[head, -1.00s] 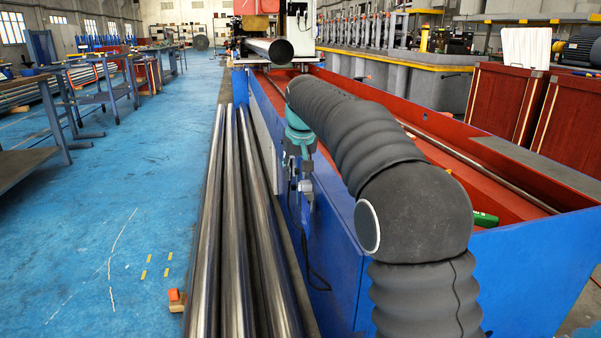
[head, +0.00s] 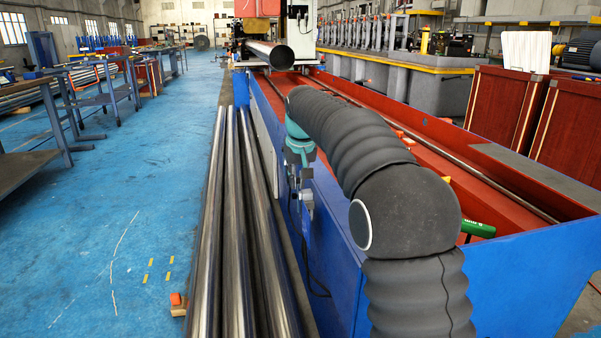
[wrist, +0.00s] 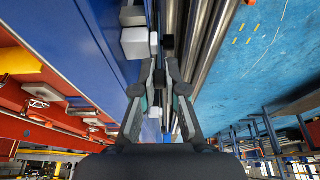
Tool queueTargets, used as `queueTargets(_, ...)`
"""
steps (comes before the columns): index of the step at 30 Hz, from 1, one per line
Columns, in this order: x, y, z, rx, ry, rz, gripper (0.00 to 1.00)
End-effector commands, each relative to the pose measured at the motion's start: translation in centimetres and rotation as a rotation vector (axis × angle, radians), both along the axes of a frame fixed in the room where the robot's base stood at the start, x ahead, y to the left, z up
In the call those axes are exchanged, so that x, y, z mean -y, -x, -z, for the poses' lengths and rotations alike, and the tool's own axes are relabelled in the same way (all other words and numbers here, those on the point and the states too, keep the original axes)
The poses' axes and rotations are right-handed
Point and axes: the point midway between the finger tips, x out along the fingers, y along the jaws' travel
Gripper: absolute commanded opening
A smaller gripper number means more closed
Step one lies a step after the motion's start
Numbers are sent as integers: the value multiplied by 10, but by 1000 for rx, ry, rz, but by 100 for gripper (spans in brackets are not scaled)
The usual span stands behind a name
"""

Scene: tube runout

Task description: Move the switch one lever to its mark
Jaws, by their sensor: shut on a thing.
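My gripper (head: 303,198) hangs beside the long blue side wall (head: 340,240) of the machine bed, below my arm. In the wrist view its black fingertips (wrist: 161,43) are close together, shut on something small. The thing between them is mostly hidden, and I cannot make out a lever or a mark clearly. A pale grey box (wrist: 134,43) on the blue wall is just left of the fingertips, with another grey box (wrist: 132,16) above it in the picture. I cannot tell which switch is which.
Several long steel tubes (head: 240,220) lie on the floor left of the machine, close beside my gripper. An orange block (head: 176,299) lies left of them. A green-handled thing (head: 478,229) is at the bed's near end. The blue floor (head: 110,220) is open further left.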

Motion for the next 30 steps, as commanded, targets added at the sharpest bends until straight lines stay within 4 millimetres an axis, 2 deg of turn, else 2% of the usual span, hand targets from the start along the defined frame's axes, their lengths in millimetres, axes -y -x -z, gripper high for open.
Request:
queueTargets(1, 2, -2, -8, -19, 7, 2, 0)
queueTargets(4, 1, -4, -9, -61, 16, 1, 0)
queueTargets(30, -3, -20, 5, -402, 84, 0, 0)
